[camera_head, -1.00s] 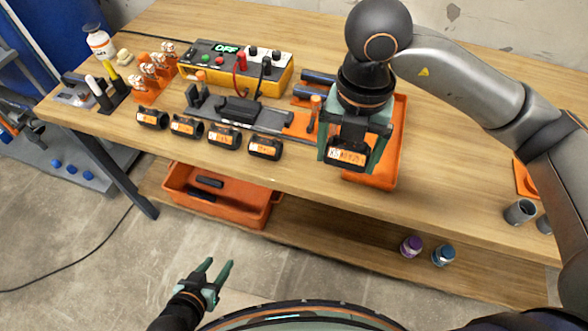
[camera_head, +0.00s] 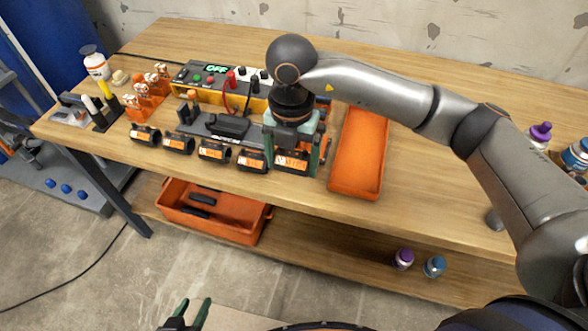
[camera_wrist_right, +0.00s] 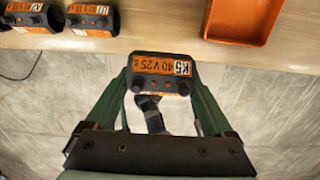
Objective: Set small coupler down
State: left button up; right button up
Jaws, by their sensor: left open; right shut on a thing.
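The small coupler, black with an orange label (camera_head: 291,161), is held between the fingers of my right gripper (camera_head: 293,152). It sits at the right end of a row of similar black couplers near the bench's front edge. In the right wrist view the coupler (camera_wrist_right: 161,72) shows its label and lies between the two green fingertips. I cannot tell whether its underside touches the bench. My left gripper (camera_head: 187,313) is open and empty, low in front of the bench and partly cut off by the picture's lower edge.
Several couplers (camera_head: 213,149) stand in a row to the left. An empty orange tray (camera_head: 358,152) lies just right of my right gripper. A yellow power unit (camera_head: 215,90) and a dark fixture (camera_head: 228,127) are behind.

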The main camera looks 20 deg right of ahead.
send_over(294, 180)
jog(key=f, duration=0.5)
jog(key=shift+s+f, duration=0.1)
jog(key=shift+s, duration=0.15)
notch_tip(294, 180, down, 4)
jog(key=shift+w+r, duration=0.15)
jog(key=shift+r, duration=0.1)
jog(key=shift+f, duration=0.1)
jog(key=shift+f, duration=0.15)
jog(key=o, duration=1.1)
